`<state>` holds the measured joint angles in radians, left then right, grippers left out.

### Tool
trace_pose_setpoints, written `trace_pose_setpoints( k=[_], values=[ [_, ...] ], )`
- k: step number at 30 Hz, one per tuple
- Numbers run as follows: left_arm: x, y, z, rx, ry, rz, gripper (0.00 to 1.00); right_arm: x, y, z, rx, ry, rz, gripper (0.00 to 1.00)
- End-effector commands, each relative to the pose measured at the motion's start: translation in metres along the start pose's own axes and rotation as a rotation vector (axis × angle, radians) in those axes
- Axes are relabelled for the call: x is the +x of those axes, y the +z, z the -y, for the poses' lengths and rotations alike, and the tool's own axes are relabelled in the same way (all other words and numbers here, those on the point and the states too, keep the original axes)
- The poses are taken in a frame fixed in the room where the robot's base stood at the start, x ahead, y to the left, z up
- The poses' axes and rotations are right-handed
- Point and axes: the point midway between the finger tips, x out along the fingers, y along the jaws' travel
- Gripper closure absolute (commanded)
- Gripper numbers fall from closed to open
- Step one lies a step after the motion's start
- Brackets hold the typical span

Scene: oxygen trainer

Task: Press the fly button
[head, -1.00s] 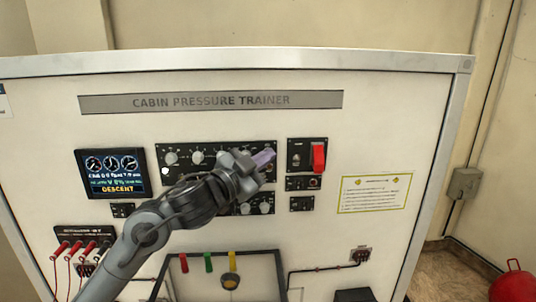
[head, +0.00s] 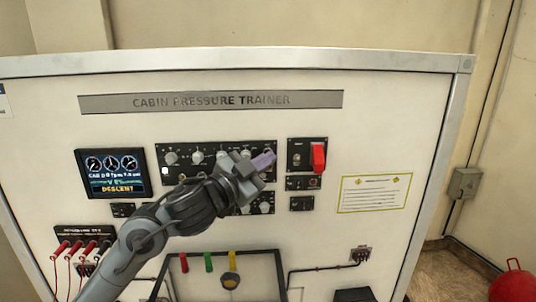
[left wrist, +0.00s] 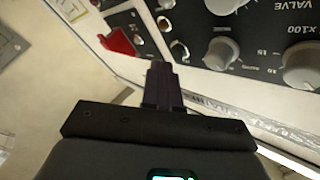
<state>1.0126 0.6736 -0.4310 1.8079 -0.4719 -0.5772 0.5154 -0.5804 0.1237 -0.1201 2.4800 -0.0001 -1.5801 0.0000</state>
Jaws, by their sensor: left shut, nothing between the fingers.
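The trainer panel (head: 400,130) is titled "CABIN PRESSURE TRAINER". My left gripper (head: 264,160) is shut and empty, in front of the right end of the knob panel (head: 215,147). Its closed fingers also show in the left wrist view (left wrist: 161,86), pointing toward the panel's controls. I cannot tell whether the fingertips touch anything. A small white button (head: 165,171) shows at the left of the knob panel. Small controls (head: 303,183) sit below the red switch cover (head: 318,157). No label reading "fly" is legible. My arm hides the lower middle of the knob panel.
A display (head: 111,173) reading "DESCENT" is at the left. Red and black leads (head: 75,250) hang at the lower left. A frame with coloured tags (head: 208,262) stands below my arm. A label sheet (head: 374,193) is at the right.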

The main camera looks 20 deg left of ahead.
Motion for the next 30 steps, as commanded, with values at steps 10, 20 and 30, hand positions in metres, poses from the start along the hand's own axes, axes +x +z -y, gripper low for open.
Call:
trace_pose_setpoints(
  k=[10, 20, 30],
  values=[
    [-0.012, -0.009, -0.009, 0.001, 0.001, -0.001, 1.00, -0.002, -0.001, 0.002, 0.007, -0.006, -0.001, 0.57],
    [-0.032, -0.024, -0.023, 0.001, 0.001, -0.001, 1.00, -0.006, -0.002, 0.002, 0.007, -0.006, -0.001, 0.57],
    [-0.035, -0.025, -0.025, 0.000, 0.000, 0.000, 1.00, -0.006, -0.002, 0.000, -0.001, 0.001, 0.000, 0.57]
  ],
)
